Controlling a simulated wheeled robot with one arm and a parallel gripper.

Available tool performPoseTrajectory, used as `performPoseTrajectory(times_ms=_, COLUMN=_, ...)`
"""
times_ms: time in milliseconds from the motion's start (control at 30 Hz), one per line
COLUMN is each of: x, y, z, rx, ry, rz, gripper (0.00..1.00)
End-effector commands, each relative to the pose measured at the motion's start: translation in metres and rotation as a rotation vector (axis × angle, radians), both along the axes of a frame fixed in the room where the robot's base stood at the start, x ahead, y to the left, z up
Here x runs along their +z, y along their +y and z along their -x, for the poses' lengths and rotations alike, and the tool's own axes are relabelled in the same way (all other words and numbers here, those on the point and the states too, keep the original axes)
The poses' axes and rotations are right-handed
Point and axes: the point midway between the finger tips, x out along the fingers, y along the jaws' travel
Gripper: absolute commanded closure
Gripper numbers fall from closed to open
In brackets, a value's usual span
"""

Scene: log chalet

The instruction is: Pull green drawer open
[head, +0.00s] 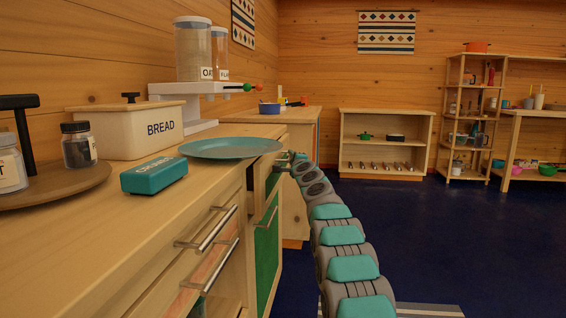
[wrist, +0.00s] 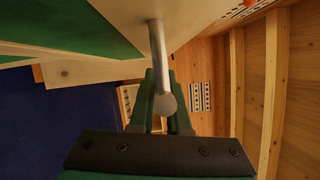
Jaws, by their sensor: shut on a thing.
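The green drawer front (head: 272,178) is at the far end of the wooden counter's front in the head view, just under the countertop. A green panel (wrist: 80,22) fills the upper left of the wrist view. A metal bar handle (wrist: 157,48) runs down from the cabinet front into my gripper. My gripper (wrist: 165,105) is shut on this handle, with dark green fingers on either side of it. In the head view my gripper (head: 284,161) is small at the end of my arm, beside the counter's edge. I cannot tell how far the drawer is out.
Below is a larger green front (head: 267,252) with its own handle. Nearer drawers carry bar handles (head: 210,232). A teal plate (head: 230,147), a teal box (head: 154,175) and a bread bin (head: 127,130) stand on the counter. The dark blue floor (head: 440,245) to the right is clear.

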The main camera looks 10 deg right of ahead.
Motion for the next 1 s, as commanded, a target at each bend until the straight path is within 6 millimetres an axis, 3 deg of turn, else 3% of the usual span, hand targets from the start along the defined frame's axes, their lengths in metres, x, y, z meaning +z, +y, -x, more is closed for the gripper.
performPoseTrajectory(times_ms=267, x=-0.007, y=-0.052, z=0.016, rx=-0.001, ry=0.000, rz=-0.001, gripper=1.00)
performPoseTrajectory(times_ms=800, x=0.000, y=-0.192, z=0.062, rx=-0.003, ry=0.001, rz=0.001, gripper=1.00)
performPoseTrajectory(times_ms=1000, x=-0.001, y=-0.233, z=0.075, rx=-0.002, ry=0.004, rz=0.002, gripper=1.00)
